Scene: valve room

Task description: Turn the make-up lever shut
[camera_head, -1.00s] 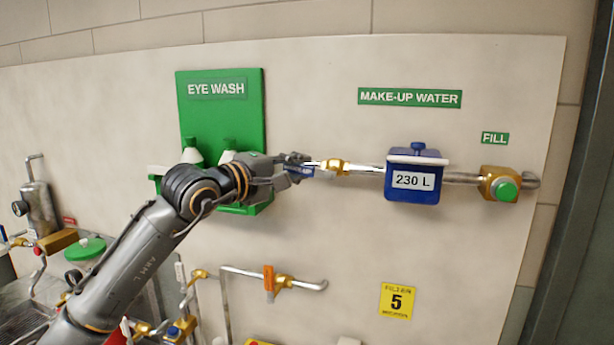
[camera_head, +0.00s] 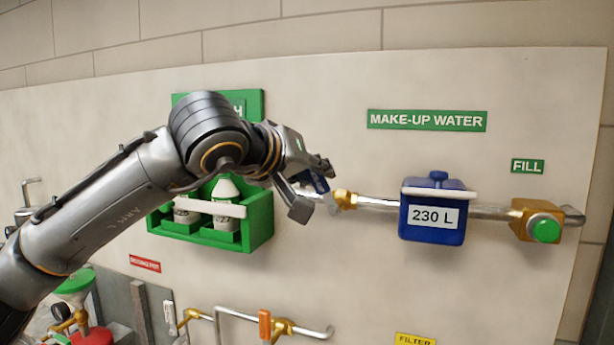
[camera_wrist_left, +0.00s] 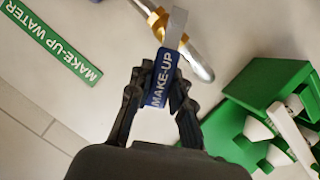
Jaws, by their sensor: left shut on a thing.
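The make-up lever (camera_head: 312,182) has a blue handle on a bare metal stem, at the left end of the make-up water pipe (camera_head: 375,204). My left gripper (camera_head: 316,191) is shut on the blue handle, partly hiding it in the head view. In the left wrist view the handle (camera_wrist_left: 164,78), marked MAKE-UP, lies between the fingers of my left gripper (camera_wrist_left: 160,88). Its metal stem (camera_wrist_left: 176,28) sits at an angle to the pipe (camera_wrist_left: 196,56). The brass valve body (camera_head: 346,199) is right of the gripper. My right gripper is not in view.
The blue 230 L meter (camera_head: 433,213) and the green FILL button (camera_head: 545,229) are further right on the pipe. The green eye wash station (camera_head: 262,218) stands close behind and below my left wrist. Another pipe with an orange lever (camera_head: 264,326) is below.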

